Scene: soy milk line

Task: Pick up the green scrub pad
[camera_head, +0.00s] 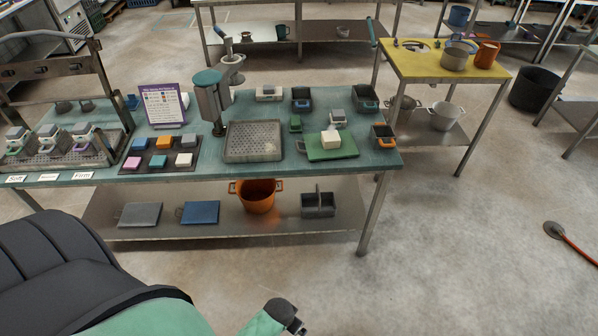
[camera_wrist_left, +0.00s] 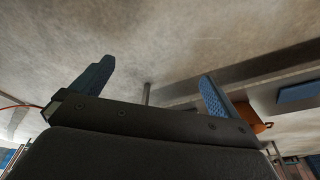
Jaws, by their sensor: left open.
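A small green block (camera_head: 295,124), which looks like the green scrub pad, lies on the teal worktop (camera_head: 268,178), right of the perforated metal tray (camera_head: 253,157). It is small in the head view and its details cannot be made out. My left gripper (camera_wrist_left: 157,70) shows in the left wrist view, its two blue fingers wide apart with nothing between them. It is away from the worktop, over the floor side, and the pad is not in that view. A green and dark part of my arm shows at the bottom of the head view. My right gripper is not in view.
A green board (camera_head: 345,152) with a white block (camera_head: 331,139) sits just in front of the pad. A dispenser (camera_head: 211,105) rises left of the tray. A lower shelf holds an orange pot (camera_head: 257,196).

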